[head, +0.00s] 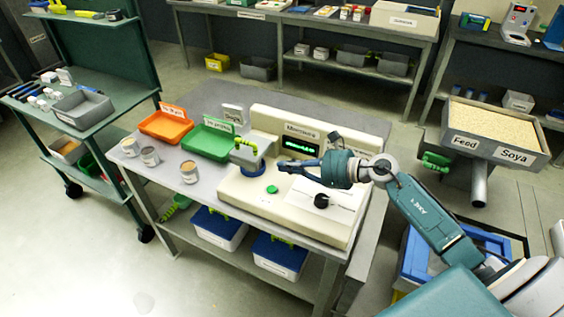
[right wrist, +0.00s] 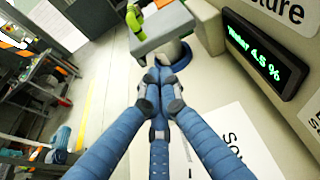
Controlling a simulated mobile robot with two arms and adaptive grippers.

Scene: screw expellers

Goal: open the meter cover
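The moisture meter (head: 262,199) is a cream machine on the grey bench, with a lit green display (head: 300,144). Its grey cover (head: 262,146) has a yellow-green handle (head: 240,143) and sits over a blue ring (head: 251,170). The right wrist view shows the cover (right wrist: 163,30), its handle (right wrist: 150,10) and the blue ring (right wrist: 180,57) just beyond my fingertips. My right gripper (head: 283,165) has its blue fingers drawn together with nothing visible between them. It is right of the cover and appears apart from it. My left gripper is not in view.
An orange tray (head: 166,127), a green tray (head: 209,142) and several small cups (head: 150,156) stand on the bench left of the meter. A green button (head: 272,189) and a dark knob (head: 321,201) are on the meter's top. A feed bin (head: 495,125) stands at right.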

